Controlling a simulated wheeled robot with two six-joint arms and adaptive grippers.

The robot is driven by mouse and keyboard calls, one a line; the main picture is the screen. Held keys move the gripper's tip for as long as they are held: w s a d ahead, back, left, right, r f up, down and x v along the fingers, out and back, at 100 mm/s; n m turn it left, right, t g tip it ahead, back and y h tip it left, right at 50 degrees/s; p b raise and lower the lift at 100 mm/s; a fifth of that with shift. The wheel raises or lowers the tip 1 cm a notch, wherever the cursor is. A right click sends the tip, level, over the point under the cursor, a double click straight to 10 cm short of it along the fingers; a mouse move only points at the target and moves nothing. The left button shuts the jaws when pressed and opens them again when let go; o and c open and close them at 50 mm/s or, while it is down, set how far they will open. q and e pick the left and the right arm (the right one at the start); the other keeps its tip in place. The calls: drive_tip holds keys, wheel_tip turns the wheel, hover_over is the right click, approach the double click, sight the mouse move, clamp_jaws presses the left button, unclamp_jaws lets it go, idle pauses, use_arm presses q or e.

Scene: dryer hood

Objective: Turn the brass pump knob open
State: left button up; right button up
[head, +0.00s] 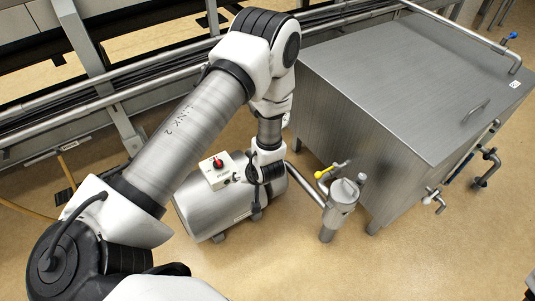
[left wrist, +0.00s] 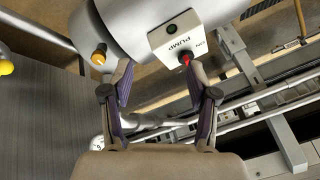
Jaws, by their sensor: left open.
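In the left wrist view a small brass-orange knob (left wrist: 99,54) sticks out from the grey pump cylinder (left wrist: 125,17), near the left fingertip. My left gripper (left wrist: 161,76) is open, with nothing between its fingers. The knob lies beside the left finger, outside the gap; I cannot tell whether they touch. A white box marked PUMP (left wrist: 185,43), with a red knob (left wrist: 186,58) and a dark green button, sits on the cylinder near the right fingertip. In the head view my left arm hides the brass knob. My right gripper is not in view.
The pump cylinder (head: 211,207) stands on the floor beside a large steel cabinet (head: 410,90). A yellow-handled valve (head: 322,174) and a metal canister (head: 342,197) stand right of it. Pipes and rails run behind. The floor in front is clear.

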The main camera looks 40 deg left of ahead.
use_arm(q)
drive_tip(key=w+f+n+h+b, duration=0.1)
drive_tip(key=w+f+n+b, duration=0.4)
drive_tip(key=w+b, duration=0.3)
drive_tip(key=w+f+n+h+b, duration=0.1)
drive_tip(key=w+f+n+b, duration=0.4)
drive_tip(key=w, duration=0.4)
drive_tip(key=shift+m, duration=0.4)
drive_tip(key=b+x, duration=0.4)
drive_tip(key=x, duration=0.2)
drive_tip(key=shift+a+r, duration=0.1)
drive_tip(key=shift+a, duration=0.1)
drive_tip(key=shift+r, duration=0.1)
clamp_jaws()
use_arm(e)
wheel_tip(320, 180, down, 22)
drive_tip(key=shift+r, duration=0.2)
